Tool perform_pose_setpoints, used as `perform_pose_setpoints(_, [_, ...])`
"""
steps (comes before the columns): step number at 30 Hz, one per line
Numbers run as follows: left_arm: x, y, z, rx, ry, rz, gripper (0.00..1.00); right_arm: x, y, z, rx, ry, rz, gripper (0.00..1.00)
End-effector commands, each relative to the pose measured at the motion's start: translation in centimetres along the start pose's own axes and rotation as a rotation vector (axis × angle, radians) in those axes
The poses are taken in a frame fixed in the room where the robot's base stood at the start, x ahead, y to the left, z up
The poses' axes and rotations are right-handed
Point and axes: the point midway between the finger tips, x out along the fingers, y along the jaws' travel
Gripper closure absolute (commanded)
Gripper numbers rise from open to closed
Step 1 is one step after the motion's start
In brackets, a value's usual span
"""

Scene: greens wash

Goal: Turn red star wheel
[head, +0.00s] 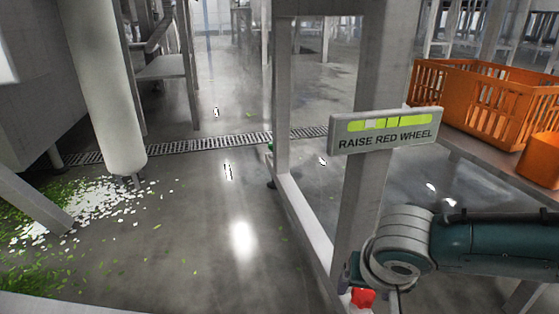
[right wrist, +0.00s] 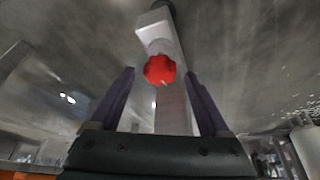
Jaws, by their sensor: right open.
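The red star wheel (head: 362,298) shows low in the head view, at the foot of a grey post, partly cut by the wrist of my right arm. In the right wrist view the red wheel (right wrist: 159,69) sits on a pale mount on the post, face toward the camera. My right gripper (right wrist: 159,74) is open, with one dark finger on each side of the wheel in the picture. The wheel appears beyond the fingertips, and I see no contact. In the head view the fingers are mostly hidden by my wrist. My left gripper is not in view.
A sign (head: 386,131) reading "RAISE RED WHEEL" is fixed to the post (head: 361,190). An orange crate (head: 480,100) and an orange bin (head: 541,160) stand at the right. Leaf scraps (head: 100,205) litter the wet floor at the left. A drain grate (head: 190,146) crosses the floor.

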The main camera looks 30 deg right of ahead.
Motion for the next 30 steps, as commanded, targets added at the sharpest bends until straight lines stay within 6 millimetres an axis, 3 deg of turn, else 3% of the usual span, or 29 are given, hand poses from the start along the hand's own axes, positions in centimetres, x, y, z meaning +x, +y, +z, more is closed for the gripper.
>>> perform_pose_setpoints(10, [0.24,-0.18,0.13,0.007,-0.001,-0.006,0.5,0.23,0.01,-0.06,0.0,0.0,0.0,0.21])
perform_pose_setpoints(30, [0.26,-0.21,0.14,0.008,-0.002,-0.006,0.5,0.24,0.02,-0.01,0.0,0.0,0.001,0.96])
